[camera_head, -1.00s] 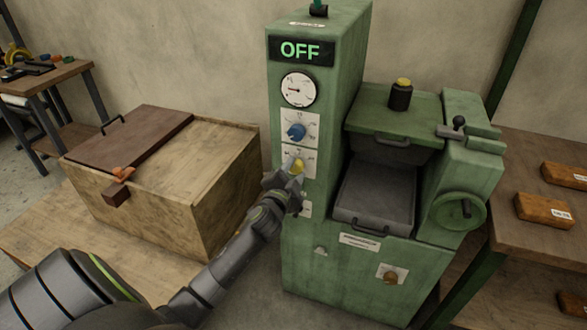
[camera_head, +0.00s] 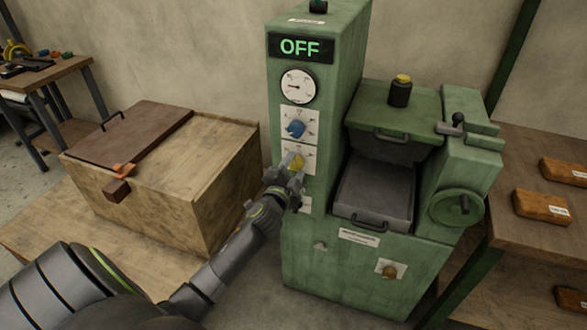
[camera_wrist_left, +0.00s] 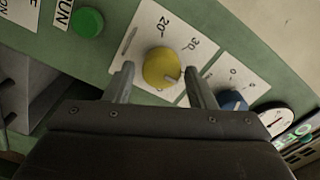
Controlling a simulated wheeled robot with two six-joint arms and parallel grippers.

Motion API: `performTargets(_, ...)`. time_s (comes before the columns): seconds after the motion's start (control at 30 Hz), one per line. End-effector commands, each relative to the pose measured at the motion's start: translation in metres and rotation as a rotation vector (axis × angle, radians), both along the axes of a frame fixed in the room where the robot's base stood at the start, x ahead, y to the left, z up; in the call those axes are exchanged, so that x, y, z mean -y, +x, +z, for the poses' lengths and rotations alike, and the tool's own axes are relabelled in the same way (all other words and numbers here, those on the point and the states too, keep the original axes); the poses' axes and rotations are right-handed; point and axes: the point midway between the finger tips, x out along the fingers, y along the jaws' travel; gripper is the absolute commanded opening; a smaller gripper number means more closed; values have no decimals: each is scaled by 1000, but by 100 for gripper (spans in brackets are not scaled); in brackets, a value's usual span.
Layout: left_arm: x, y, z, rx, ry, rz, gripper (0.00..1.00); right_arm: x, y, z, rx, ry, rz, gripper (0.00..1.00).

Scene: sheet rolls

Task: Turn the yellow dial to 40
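The yellow dial (camera_head: 296,161) is on a white scale plate on the front of the green machine, below the blue dial (camera_head: 296,128). My left gripper (camera_head: 286,180) is at the dial's lower left. In the left wrist view the yellow dial (camera_wrist_left: 161,67) lies just ahead of the gap between the two spread fingers (camera_wrist_left: 163,83), which are not closed on it. Its pale mark points to the picture's lower right. The numbers 20 and 30 show on the plate; the part of the scale near the right finger is hidden. My right gripper is out of view.
The display (camera_head: 300,47) reads OFF above a round gauge (camera_head: 299,86). A green button (camera_wrist_left: 88,22) marked RUN shows in the wrist view. A wooden box (camera_head: 165,180) stands left of the machine. A shelf with orange-brown blocks (camera_head: 543,207) is at the right.

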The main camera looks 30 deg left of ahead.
Motion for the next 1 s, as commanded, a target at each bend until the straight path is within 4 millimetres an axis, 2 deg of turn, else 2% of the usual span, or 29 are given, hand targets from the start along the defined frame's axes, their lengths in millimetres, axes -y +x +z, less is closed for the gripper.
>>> performTargets(0.33,0,0,1,2,1,0,59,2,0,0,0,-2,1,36)
performTargets(0.47,2,-8,0,2,-1,0,59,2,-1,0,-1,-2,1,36)
performTargets(0.67,10,-40,0,1,-2,-1,59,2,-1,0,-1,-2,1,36)
performTargets(1.0,27,-112,-1,0,-3,1,59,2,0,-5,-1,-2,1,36)
